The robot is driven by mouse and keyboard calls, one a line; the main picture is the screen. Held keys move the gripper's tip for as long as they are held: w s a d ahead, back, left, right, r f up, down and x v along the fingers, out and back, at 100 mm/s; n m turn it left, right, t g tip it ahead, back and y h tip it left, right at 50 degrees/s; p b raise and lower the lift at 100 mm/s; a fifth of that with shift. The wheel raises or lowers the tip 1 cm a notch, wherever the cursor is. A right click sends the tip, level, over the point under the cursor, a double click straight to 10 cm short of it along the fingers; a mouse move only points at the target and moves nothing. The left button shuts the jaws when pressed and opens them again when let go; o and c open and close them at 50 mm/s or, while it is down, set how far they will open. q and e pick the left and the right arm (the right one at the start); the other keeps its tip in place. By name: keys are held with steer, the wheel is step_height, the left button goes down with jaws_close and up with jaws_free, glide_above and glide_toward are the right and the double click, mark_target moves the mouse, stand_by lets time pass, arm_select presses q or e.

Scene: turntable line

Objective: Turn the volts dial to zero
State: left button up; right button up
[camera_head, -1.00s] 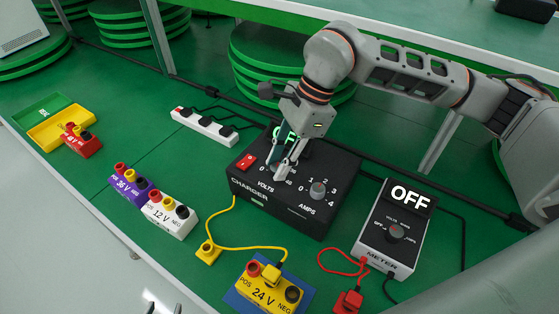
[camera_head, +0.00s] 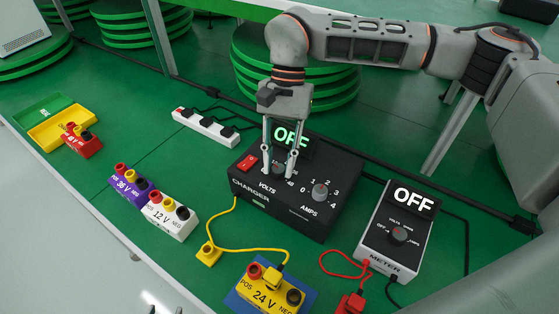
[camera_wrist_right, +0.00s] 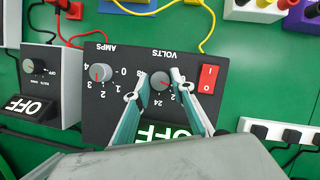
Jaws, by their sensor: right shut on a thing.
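The black charger (camera_head: 290,215) stands on the green table, its display (camera_head: 290,138) reading OFF. Its grey volts dial (camera_head: 279,169) sits between the fingers of my right gripper (camera_head: 278,173), which reaches down from above. In the right wrist view, the volts dial (camera_wrist_right: 160,81) is seen upside down, with my right gripper (camera_wrist_right: 159,77) shut on it, one finger on each side. A small red mark shows on the dial, but its exact setting is hard to read. My left gripper (camera_head: 165,308) barely shows at the bottom edge, fingertips apart and empty.
The amps dial (camera_head: 320,191) and the red switch (camera_head: 247,162) flank the volts dial closely. The meter (camera_head: 397,230) stands right of the charger. The yellow 24 V battery (camera_head: 265,287) is in front. White 12 V (camera_head: 169,217) and purple 36 V (camera_head: 131,185) batteries stand left.

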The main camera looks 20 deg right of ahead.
steer(key=n+h, duration=0.1)
steer(key=n, duration=0.1)
steer(key=n+h, duration=0.1)
steer(key=n, duration=0.2)
steer(key=shift+a+g, duration=0.15)
steer(key=shift+g, duration=0.15)
stand_by(0.4)
steer(key=o, duration=1.1)
steer(key=v, duration=1.2)
steer(key=shift+a, duration=0.1)
